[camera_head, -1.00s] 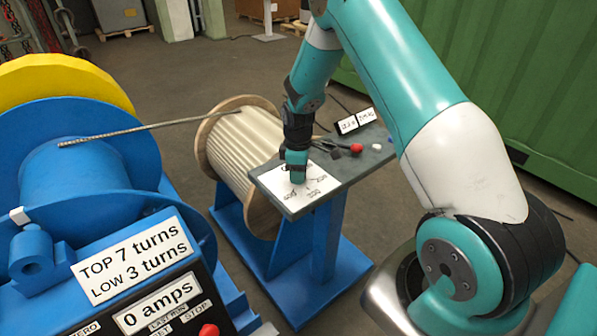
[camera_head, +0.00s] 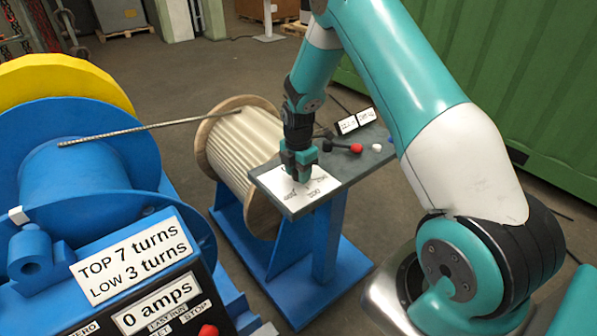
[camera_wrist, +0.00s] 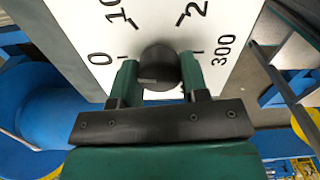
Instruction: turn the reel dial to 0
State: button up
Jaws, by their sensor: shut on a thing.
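The reel dial is a round black knob (camera_wrist: 158,64) on a white scale plate (camera_wrist: 150,22) in the wrist view. The plate carries tick marks and the numbers 0 at the left and 300 at the right, with partly cut-off numbers between. A faint light mark shows on the knob's near left part; which tick it points at is not clear. My gripper (camera_wrist: 159,74) is shut on the knob, one green finger on each side. In the head view my gripper (camera_head: 300,172) is over the plate (camera_head: 317,188) and hides the knob.
The plate lies on a grey stand (camera_head: 347,168) with a red-knobbed lever (camera_head: 356,148), a white button (camera_head: 377,147) and small displays (camera_head: 356,121). A wooden cable reel (camera_head: 245,140) stands behind it. A blue winch (camera_head: 70,190) with a label panel fills the left.

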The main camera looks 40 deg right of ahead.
jog(key=shift+n, duration=0.8)
jog(key=o, duration=0.9)
jog(key=shift+o, duration=0.2)
jog(key=shift+r, duration=0.15)
notch_tip(320, 180, up, 17)
jog(key=b, duration=0.1)
jog(key=shift+r, duration=0.1)
